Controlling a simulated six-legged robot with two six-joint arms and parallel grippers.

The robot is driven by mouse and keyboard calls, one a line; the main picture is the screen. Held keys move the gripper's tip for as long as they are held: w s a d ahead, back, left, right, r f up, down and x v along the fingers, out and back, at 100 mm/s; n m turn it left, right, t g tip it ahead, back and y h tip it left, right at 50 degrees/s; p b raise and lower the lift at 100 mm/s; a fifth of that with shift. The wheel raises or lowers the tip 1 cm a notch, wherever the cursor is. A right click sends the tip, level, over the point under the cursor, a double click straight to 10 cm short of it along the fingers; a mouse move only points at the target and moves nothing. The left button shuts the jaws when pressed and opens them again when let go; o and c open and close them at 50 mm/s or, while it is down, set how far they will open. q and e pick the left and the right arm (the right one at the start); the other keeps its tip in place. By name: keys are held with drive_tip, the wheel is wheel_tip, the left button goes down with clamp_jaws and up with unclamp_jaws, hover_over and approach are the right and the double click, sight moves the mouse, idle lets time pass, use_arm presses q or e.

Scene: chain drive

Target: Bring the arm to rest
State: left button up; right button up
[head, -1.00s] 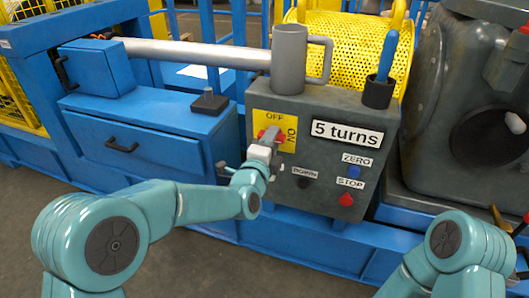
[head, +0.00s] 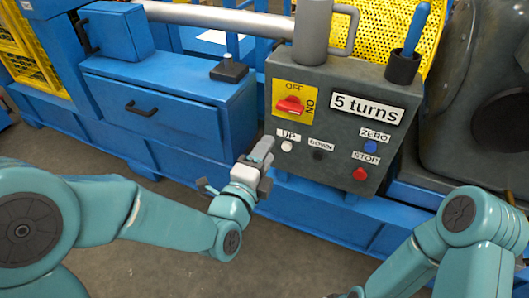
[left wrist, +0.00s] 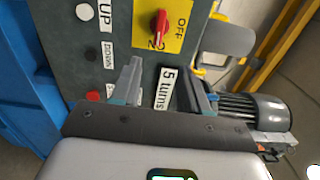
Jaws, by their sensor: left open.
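My left gripper (head: 262,152) is open and empty, a little in front of the grey control box (head: 325,185), below and left of its switch. In the left wrist view its two fingers (left wrist: 168,88) stand apart with the panel behind them. The red switch knob (head: 290,105) sits on a yellow plate with OFF above and ON at right. It lies roughly level, along the ON side, and nothing touches it. It also shows in the left wrist view (left wrist: 158,23). My right arm is at the lower right; its gripper is not clearly in view.
The box has a white UP button (head: 287,146), a dark DOWN button (head: 318,155), a blue ZERO button (head: 371,146), a red STOP button (head: 359,174) and a "5 turns" sign (head: 367,108). A grey mug (head: 312,35) stands on top. Blue cabinet (head: 170,110) at left; open floor in front.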

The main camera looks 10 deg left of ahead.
idle(0.3)
use_arm(q)
drive_tip(key=a+f+n+g+y, duration=0.15)
drive_tip(key=a+f, duration=0.25)
drive_tip(key=f, duration=0.4)
drive_tip(key=a+f+n+g+y, duration=0.1)
drive_tip(key=a+f+g+y, duration=0.1)
drive_tip(key=a+f, duration=0.35)
drive_tip(key=s+f+n+g, duration=0.2)
drive_tip(key=s+f, duration=0.1)
drive_tip(key=f, duration=0.4)
drive_tip(key=s+f+n+g, duration=0.2)
drive_tip(key=s+f+n, duration=0.1)
drive_tip(key=f, duration=0.4)
drive_tip(key=s+d+f+n+g+h, duration=0.1)
drive_tip(key=s+f+n+g, duration=0.4)
drive_tip(key=s+n, duration=0.35)
drive_tip(key=s+d+f+n+g+h, duration=0.1)
drive_tip(key=s+f+n+g, duration=0.35)
drive_tip(key=s+n, duration=0.35)
wheel_tip(320, 180, up, 27)
drive_tip(key=p, duration=2.7)
drive_tip(key=shift+s, duration=0.25)
